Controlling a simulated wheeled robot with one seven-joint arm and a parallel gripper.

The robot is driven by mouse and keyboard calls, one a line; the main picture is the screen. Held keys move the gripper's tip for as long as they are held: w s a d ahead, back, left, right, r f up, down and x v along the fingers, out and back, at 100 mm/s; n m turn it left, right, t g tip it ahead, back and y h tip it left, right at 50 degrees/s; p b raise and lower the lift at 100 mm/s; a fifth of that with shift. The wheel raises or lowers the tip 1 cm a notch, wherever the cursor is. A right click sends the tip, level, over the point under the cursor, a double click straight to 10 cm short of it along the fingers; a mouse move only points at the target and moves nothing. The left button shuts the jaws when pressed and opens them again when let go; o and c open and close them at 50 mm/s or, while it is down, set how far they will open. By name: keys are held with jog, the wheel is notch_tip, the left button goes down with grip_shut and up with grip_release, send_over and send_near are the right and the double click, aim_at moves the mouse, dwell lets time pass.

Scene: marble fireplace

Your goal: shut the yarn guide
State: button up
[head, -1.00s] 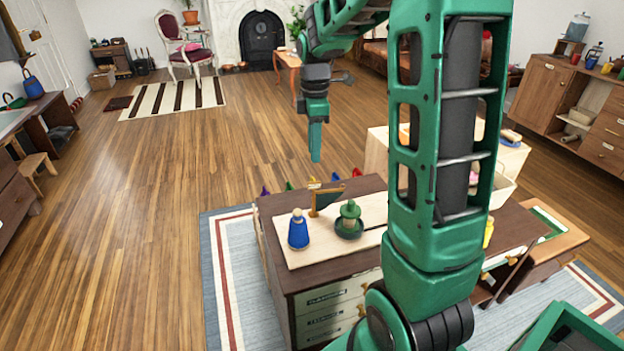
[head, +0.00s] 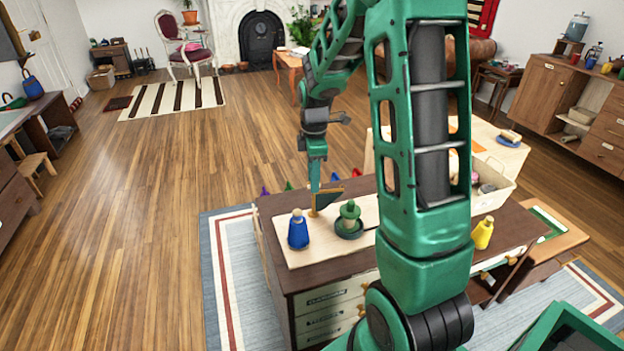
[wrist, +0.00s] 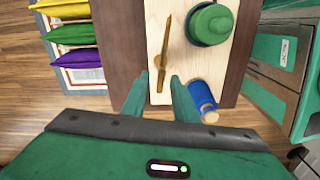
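The yarn guide looks to be the small hinged flag-like piece (head: 328,197) with a wooden edge and dark panel, on a pale board on the cabinet top. In the wrist view it shows edge-on as a thin brown strip (wrist: 164,50). My gripper (head: 314,188) points down just above and beside its left end. In the wrist view my gripper (wrist: 160,78) is open, with the strip's near end between its two green fingertips in the picture. I cannot tell whether they touch it.
A blue bottle-like peg (head: 298,230) and a green round piece (head: 349,219) stand close by on the pale board (head: 300,257). A yellow bottle (head: 482,233) is at the right. Coloured pointed items (wrist: 67,33) line the cabinet's far edge. Floor at left is clear.

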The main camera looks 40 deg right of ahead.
grip_shut()
jog(key=shift+w+r, duration=0.1)
dwell(1.2)
